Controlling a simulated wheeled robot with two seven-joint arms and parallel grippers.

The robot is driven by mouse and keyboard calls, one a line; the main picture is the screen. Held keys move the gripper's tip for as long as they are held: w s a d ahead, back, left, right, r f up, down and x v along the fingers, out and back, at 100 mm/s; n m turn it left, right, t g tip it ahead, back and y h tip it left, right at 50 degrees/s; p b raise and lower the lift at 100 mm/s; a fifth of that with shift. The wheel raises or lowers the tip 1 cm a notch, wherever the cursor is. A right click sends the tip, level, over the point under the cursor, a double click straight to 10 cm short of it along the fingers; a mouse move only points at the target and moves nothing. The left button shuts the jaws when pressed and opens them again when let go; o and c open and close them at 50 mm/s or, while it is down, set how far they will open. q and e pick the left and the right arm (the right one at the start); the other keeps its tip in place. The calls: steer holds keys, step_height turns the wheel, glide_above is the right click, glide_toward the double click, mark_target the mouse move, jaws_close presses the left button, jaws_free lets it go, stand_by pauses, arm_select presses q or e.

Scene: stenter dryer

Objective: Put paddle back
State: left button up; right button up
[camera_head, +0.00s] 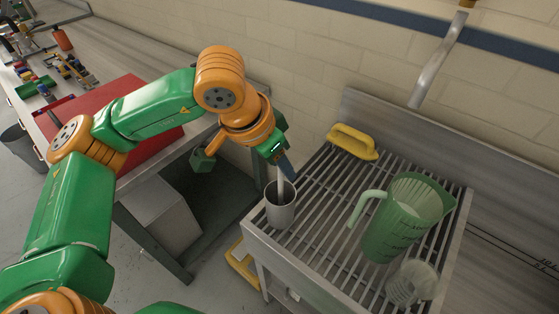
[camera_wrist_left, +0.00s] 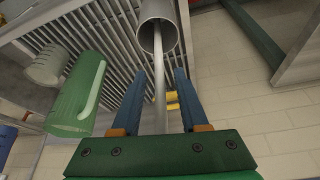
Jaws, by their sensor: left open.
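The paddle (camera_head: 281,186) shows as a thin pale shaft standing in a grey metal cup (camera_head: 281,212), slightly tilted. The cup stands at the left edge of the slatted metal rack. My left gripper (camera_head: 287,172) is above the cup, at the shaft's upper part. In the left wrist view the gripper (camera_wrist_left: 160,74) is open, with one blue finger on each side of the paddle's shaft (camera_wrist_left: 160,98). The shaft runs into the mouth of the cup (camera_wrist_left: 157,32). The paddle's lower end is hidden inside the cup. My right gripper is not in view.
On the slatted rack (camera_head: 318,207) are a green measuring jug (camera_head: 392,232), a clear ribbed container (camera_head: 412,284) and a yellow object with a handle (camera_head: 352,141). A metal pipe (camera_head: 437,62) hangs over the rack's far side. A red-topped bench (camera_head: 140,139) lies under my left arm.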

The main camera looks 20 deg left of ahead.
arm_select(q)
steer(key=b+v, duration=0.1)
steer(key=v, duration=1.1)
steer(key=shift+r, duration=0.1)
